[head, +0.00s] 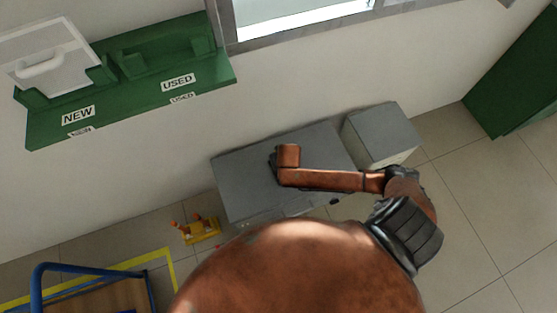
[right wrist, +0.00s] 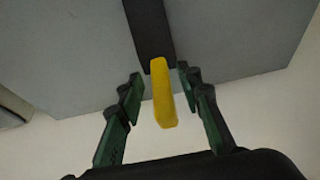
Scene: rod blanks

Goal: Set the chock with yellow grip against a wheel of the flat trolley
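The yellow grip (right wrist: 162,95) shows in the right wrist view, joined to a dark bar (right wrist: 150,28) that lies across a grey surface. My right gripper (right wrist: 160,85) is open, with one green and black finger on each side of the grip and a visible gap to it. In the head view the copper arm lies over a grey cabinet; its gripper and the chock cannot be made out there. The flat trolley (head: 95,272), with a blue rail and brown deck, is partly visible at the lower left; its wheels are hidden. My left gripper is not seen.
A small yellow item with orange parts (head: 200,230) sits on the floor beside the grey cabinet (head: 238,180). A grey box (head: 385,135) stands right of it. A green shelf (head: 130,105) marked NEW and USED hangs on the wall.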

